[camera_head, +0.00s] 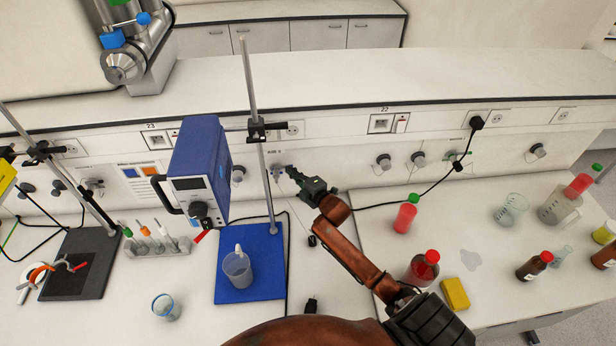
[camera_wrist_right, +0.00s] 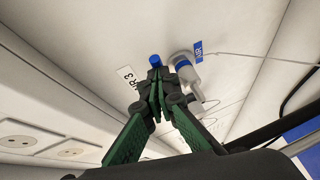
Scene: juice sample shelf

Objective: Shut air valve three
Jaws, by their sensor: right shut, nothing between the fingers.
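My right gripper (camera_head: 290,171) reaches the bench's back panel in the head view. In the right wrist view its green-sided fingers (camera_wrist_right: 157,95) are shut and empty, their tips at a small blue knob (camera_wrist_right: 154,60). I cannot tell whether they touch it. A white label (camera_wrist_right: 129,80) ending in "R 3" is just left of the knob. Right of it is a white fitting with a blue band (camera_wrist_right: 185,66) and a nozzle, beside a blue label (camera_wrist_right: 198,50). In the head view the valve (camera_head: 277,172) is small beside the fingertips; its handle position is unclear. My left gripper is out of view.
A metal stand rod (camera_head: 253,110) on a blue base (camera_head: 262,285) rises close left of the gripper. Black cables, a red bottle (camera_head: 405,215) and a brown bottle (camera_head: 422,270) are near my arm. Several grey valves line the panel to the right.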

